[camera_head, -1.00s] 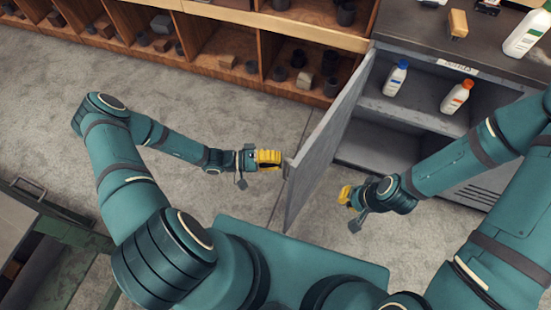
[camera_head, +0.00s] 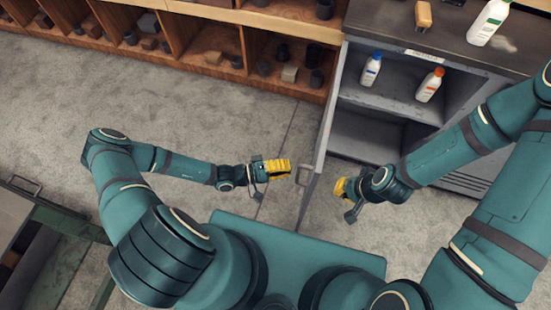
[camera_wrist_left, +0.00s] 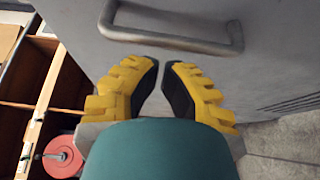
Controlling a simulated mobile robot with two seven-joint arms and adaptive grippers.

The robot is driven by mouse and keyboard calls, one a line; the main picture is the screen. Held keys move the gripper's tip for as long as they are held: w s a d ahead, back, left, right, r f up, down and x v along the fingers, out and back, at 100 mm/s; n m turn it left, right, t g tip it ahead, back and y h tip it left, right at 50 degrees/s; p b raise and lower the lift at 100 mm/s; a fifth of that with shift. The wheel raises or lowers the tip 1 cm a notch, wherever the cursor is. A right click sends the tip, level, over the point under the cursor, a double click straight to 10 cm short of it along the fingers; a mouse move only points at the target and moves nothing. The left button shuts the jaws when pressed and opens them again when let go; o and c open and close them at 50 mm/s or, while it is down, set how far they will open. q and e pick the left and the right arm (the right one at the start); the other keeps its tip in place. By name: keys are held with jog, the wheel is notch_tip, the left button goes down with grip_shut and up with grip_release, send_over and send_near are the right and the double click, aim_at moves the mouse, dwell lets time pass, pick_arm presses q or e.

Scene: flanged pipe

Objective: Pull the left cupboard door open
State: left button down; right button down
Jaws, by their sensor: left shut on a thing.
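The grey left cupboard door (camera_head: 318,150) stands wide open, nearly edge-on in the head view, hinged at the cupboard's left side. Its bar handle (camera_wrist_left: 175,40) crosses the top of the left wrist view, at the fingertips. My left gripper (camera_head: 288,168) is at the door's outer left face and is shut on the handle; in the left wrist view its yellow fingers (camera_wrist_left: 164,68) lean together, and their exact contact is hard to see. My right gripper (camera_head: 342,188) is just right of the door, in front of the opening; its finger gap is hidden.
The grey cupboard (camera_head: 455,55) holds a blue-capped bottle (camera_head: 371,70) and an orange-capped bottle (camera_head: 430,85). A wooden shelf unit (camera_head: 200,50) runs along the back left. The floor (camera_head: 60,110) left of my left arm is clear.

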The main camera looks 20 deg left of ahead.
pick_arm(q)
jog(key=shift+s+d, duration=0.1)
jog(key=shift+d, duration=0.35)
jog(key=v, duration=1.2)
jog(key=shift+s+f, duration=0.1)
